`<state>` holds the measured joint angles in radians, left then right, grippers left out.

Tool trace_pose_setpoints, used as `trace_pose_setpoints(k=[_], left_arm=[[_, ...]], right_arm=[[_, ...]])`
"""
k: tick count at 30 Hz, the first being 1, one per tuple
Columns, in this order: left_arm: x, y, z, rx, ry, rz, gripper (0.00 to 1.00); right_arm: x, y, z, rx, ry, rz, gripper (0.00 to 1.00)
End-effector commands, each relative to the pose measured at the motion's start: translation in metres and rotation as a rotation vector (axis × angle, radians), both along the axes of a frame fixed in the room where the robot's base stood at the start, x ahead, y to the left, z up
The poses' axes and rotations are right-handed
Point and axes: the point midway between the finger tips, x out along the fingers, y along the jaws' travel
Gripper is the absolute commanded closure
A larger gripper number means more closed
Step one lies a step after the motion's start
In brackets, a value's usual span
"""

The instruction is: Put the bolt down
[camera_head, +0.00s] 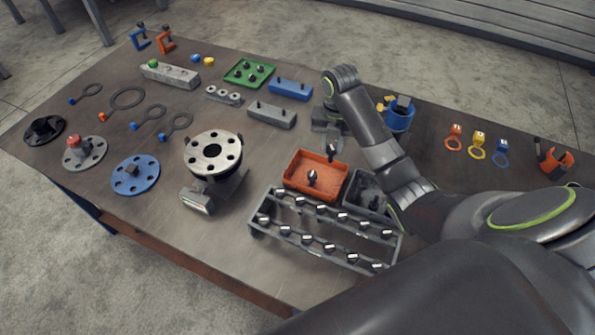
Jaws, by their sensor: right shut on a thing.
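My right gripper (330,140) points down just behind the orange tray (298,186). It is shut on a small dark bolt (331,152), which shows below the fingers at the tray's back edge; the fingers hide part of it. I cannot tell whether this bolt touches the tray. Another bolt (312,178) with a light end is in the orange tray. My left gripper is not in view.
A grey rack (318,261) with several bolts stands in front of the tray, and a grey bin (367,188) to its right. The flanged pipe (213,152) is to the left. Bare table lies at front left.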

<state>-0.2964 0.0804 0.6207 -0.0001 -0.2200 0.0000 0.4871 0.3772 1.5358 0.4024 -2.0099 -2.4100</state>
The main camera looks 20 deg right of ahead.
Motion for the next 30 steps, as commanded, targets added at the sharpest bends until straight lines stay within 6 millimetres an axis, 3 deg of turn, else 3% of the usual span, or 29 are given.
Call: trace_pose_setpoints(k=[5, 14, 24, 30], left_arm=[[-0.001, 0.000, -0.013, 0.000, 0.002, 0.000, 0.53], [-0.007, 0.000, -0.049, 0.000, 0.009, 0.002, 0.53], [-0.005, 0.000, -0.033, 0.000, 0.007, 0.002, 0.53], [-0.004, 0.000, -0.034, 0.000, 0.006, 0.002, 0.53]], right_arm=[[-0.001, -0.001, -0.013, -0.001, 0.001, 0.018, 1.00], [-0.001, 0.000, -0.056, 0.000, 0.000, 0.016, 1.00], [-0.002, 0.000, -0.094, 0.001, 0.003, 0.014, 1.00], [-0.001, 0.000, -0.100, 0.000, 0.000, 0.016, 1.00]])
